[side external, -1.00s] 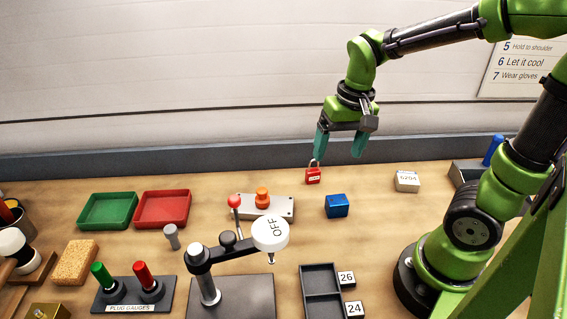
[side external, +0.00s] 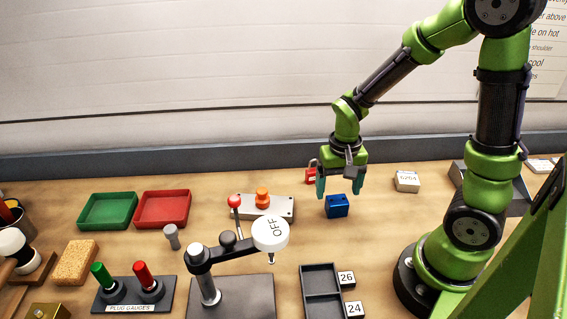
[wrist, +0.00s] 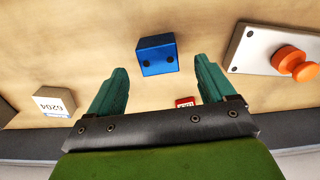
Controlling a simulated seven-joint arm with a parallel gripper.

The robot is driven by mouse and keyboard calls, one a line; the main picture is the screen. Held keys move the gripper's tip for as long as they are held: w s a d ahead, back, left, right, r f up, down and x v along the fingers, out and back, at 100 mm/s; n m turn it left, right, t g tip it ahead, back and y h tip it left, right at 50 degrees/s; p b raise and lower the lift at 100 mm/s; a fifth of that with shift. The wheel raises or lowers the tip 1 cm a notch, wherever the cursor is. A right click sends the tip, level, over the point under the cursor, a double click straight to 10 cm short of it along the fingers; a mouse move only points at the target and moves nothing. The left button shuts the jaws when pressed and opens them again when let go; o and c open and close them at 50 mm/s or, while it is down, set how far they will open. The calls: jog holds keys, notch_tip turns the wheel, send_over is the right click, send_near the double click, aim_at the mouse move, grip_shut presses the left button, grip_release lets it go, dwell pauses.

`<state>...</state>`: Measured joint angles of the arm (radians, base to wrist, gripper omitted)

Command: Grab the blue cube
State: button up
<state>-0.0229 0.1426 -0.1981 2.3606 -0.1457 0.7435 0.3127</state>
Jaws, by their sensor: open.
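The blue cube (side external: 337,206) sits on the wooden bench in the middle right of the side view. In the wrist view the blue cube (wrist: 157,55) lies ahead of the fingertips, roughly centred in the gap between them. My gripper (side external: 340,187) is open and empty, pointing down, with its teal fingers just above and behind the cube in the side view. The fingers also show in the wrist view (wrist: 161,78), spread wide. I see no contact between fingers and cube.
A red padlock (side external: 311,175) stands close behind the left finger. A grey plate with an orange button (side external: 262,197) lies left of the cube. A white box marked 6204 (side external: 407,181) is to the right. Bare bench lies in front of the cube.

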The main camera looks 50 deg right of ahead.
aim_at(337, 199)
notch_tip(337, 199, down, 5)
jog(key=shift+s+r, duration=0.1)
jog(key=shift+s, duration=0.05)
jog(key=c, duration=1.2)
jog(key=shift+r, duration=0.1)
